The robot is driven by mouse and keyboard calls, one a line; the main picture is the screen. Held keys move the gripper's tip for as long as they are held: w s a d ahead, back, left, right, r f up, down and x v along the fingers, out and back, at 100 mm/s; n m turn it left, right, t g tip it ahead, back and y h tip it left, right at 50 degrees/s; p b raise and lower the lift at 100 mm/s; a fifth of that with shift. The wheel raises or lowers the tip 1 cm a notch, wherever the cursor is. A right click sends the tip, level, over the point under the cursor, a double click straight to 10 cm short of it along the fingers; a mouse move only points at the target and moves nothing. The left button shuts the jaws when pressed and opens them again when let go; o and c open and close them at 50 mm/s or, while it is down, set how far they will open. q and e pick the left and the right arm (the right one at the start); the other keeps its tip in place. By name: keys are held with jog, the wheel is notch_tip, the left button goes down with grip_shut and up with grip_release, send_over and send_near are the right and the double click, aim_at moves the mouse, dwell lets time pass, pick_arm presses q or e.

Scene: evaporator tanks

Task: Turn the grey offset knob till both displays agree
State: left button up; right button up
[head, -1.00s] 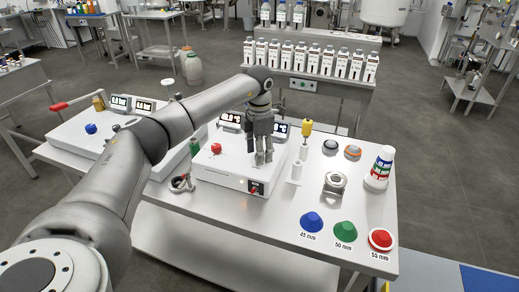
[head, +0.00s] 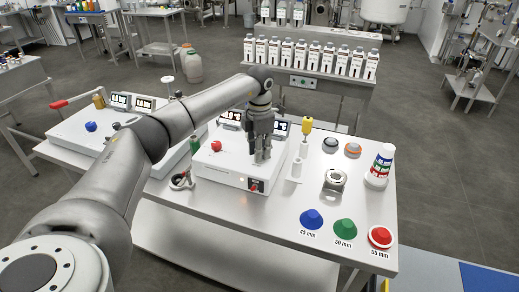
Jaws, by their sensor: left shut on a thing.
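My left gripper (head: 262,157) points down at the top of the white box (head: 228,172) in the middle of the table. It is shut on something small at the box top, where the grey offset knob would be. The fingers hide the knob, so I cannot make out its shape. Two displays stand at the back of this box, a left display (head: 231,117) and a right display (head: 282,128). My arm and gripper partly cover them, and their digits are too small to read surely. My right gripper is not in view.
A red knob (head: 216,146) is on the same box, left of the gripper. A yellow-topped tool (head: 307,128) stands close on the right. A second white box (head: 100,145) stands left.

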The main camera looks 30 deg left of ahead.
pick_arm(q)
jog(key=n, duration=0.4)
jog(key=shift+r+p, duration=0.1)
jog(key=shift+p, duration=0.2)
jog(key=n, duration=0.4)
jog(key=n+p, duration=0.1)
jog(key=n, duration=0.3)
jog(key=shift+w, duration=0.1)
jog(key=shift+n+p, duration=0.4)
jog(key=shift+n, duration=1.3)
jog(key=o, duration=1.1)
jog(key=shift+c, duration=0.2)
